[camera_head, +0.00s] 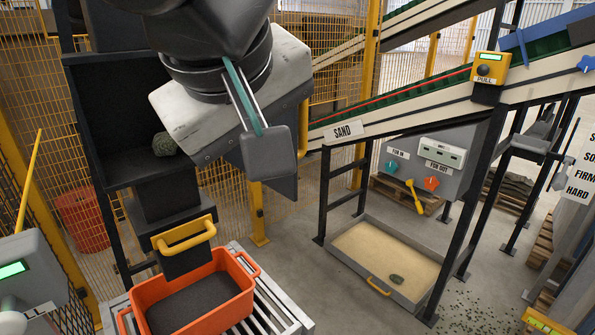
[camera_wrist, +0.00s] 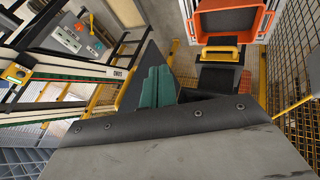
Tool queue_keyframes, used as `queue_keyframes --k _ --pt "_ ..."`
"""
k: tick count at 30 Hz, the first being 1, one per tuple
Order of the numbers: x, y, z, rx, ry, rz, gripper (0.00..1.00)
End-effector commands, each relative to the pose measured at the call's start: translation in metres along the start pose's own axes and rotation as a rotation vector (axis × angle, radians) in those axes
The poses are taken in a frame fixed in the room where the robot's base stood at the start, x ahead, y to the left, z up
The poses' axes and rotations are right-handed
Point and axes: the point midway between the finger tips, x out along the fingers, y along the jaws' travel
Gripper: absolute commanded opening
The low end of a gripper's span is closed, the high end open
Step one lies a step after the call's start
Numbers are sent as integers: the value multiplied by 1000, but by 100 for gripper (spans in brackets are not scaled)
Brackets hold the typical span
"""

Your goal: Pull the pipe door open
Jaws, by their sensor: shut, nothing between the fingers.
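A black chute stands at the left in the head view. Its lower front part, which looks like the pipe door (camera_head: 182,262), carries a yellow bar handle (camera_head: 184,234). This handle also shows in the wrist view (camera_wrist: 221,49), in front of the orange crate. I cannot tell how far the door stands open. My gripper (camera_wrist: 156,86) shows teal fingers closed together with nothing between them. It is apart from the handle. In the head view my arm comes down from the top, above and right of the handle, and the fingertips are not clearly seen.
An orange crate (camera_head: 250,268) with dark contents sits on a slatted stand (camera_head: 290,316) below the chute. A sand tray (camera_head: 354,284) lies on the floor. A conveyor frame marked SAND (camera_head: 343,131) stands to the right. Yellow mesh fencing (camera_head: 315,30) closes the back.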

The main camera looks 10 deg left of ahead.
Motion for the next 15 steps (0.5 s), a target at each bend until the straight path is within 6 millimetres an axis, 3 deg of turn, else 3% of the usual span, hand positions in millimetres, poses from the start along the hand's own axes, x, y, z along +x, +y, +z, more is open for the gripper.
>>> queue_keyframes --k 3,7,15 --pt "-11 -17 -8 -21 32 -1 0" --pt "-5 -20 -10 -23 38 0 0" --pt "46 -19 -11 -22 34 2 0"
